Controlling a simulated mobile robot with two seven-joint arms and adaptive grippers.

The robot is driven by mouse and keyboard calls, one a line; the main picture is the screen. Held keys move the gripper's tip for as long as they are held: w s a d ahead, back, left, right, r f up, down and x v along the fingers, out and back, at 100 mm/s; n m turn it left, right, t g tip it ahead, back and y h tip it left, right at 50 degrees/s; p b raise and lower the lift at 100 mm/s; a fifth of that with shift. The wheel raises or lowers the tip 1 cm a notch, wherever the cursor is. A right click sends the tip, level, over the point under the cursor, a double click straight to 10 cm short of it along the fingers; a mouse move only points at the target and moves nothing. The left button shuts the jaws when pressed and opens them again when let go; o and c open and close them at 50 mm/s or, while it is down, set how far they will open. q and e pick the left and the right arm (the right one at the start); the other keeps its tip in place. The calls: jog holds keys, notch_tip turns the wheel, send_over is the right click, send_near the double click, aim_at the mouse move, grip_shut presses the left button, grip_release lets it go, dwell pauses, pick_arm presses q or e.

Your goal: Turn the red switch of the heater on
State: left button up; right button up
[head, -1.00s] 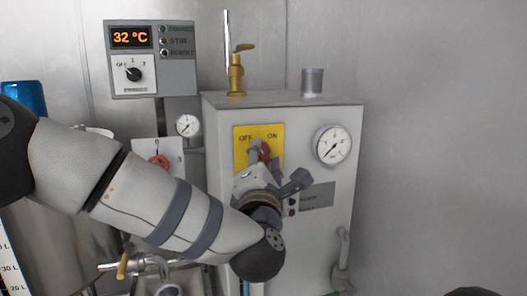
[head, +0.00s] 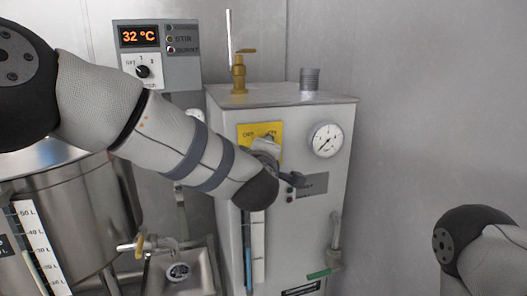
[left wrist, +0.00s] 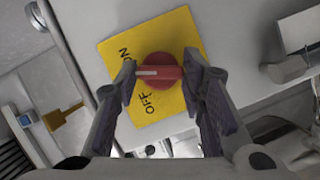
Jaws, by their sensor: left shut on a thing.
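The heater is a light box (head: 325,190) with a yellow OFF/ON plate (head: 246,133) on its front. In the left wrist view the red switch (left wrist: 160,76) sits on the yellow plate (left wrist: 178,32), its white line pointing left, between the words ON and OFF and somewhat nearer ON. My left gripper (left wrist: 158,86) has a finger on each side of the red switch and is shut on it. In the head view the left gripper (head: 266,145) is at the plate, and my arm and hand hide the switch. My right gripper is not in view.
A round gauge (head: 325,140) is right of the plate. A brass valve (head: 239,72) and a short pipe (head: 309,78) stand on top. A control box (head: 157,52) reads 32 °C. A steel tank (head: 75,215) is at the left.

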pick_arm(q)
jog(key=shift+r+m+g+y, duration=0.2)
jog(key=shift+m+g+y, duration=0.45)
jog(key=shift+m, duration=0.95)
jog(key=o, duration=1.1)
jog(key=shift+o, duration=0.2)
jog(key=v, duration=1.2)
